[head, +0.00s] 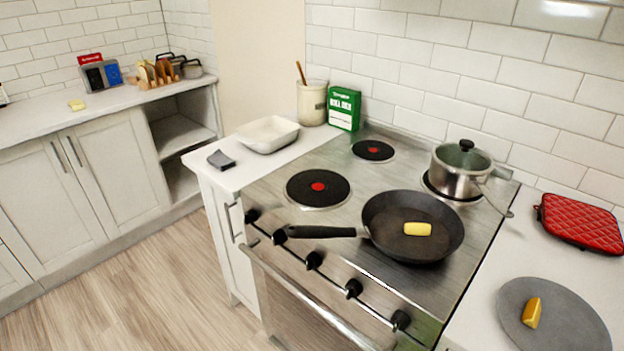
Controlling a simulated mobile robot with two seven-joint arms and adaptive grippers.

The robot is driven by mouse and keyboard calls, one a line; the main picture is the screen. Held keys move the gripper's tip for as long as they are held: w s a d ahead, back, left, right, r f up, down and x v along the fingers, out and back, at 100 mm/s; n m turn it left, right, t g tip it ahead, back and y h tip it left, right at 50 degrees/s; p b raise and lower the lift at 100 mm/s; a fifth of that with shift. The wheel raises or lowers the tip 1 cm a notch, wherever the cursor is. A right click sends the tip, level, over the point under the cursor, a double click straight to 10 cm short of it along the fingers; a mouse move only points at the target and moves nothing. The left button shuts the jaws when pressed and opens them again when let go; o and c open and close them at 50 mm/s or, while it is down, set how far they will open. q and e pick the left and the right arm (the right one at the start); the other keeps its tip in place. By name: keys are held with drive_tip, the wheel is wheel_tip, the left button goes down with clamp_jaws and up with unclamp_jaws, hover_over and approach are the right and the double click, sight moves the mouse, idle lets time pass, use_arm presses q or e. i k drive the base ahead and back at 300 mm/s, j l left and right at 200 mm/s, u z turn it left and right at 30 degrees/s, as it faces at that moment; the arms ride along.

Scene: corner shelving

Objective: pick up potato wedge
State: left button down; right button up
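A yellow-orange wedge (532,312), which looks like the potato wedge, lies on a round grey plate (575,322) at the lower right. A yellow block (417,229), perhaps butter, lies in the black frying pan (385,232) on the stove. Neither of my grippers shows in the head view, so I cannot tell their state or where they are relative to the wedge.
A steel pot (458,175) stands on the stove behind the pan. A red quilted pad (580,222) lies on the right counter. A white baking dish (268,135), a utensil crock (312,103) and a green box (344,107) stand left of the stove. The floor (130,265) is clear.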

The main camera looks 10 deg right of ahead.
sight(532, 316)
drive_tip(key=k+j+z, duration=0.1)
drive_tip(key=z, duration=1.5)
drive_tip(key=k+j+z, duration=0.1)
drive_tip(key=z, duration=0.2)
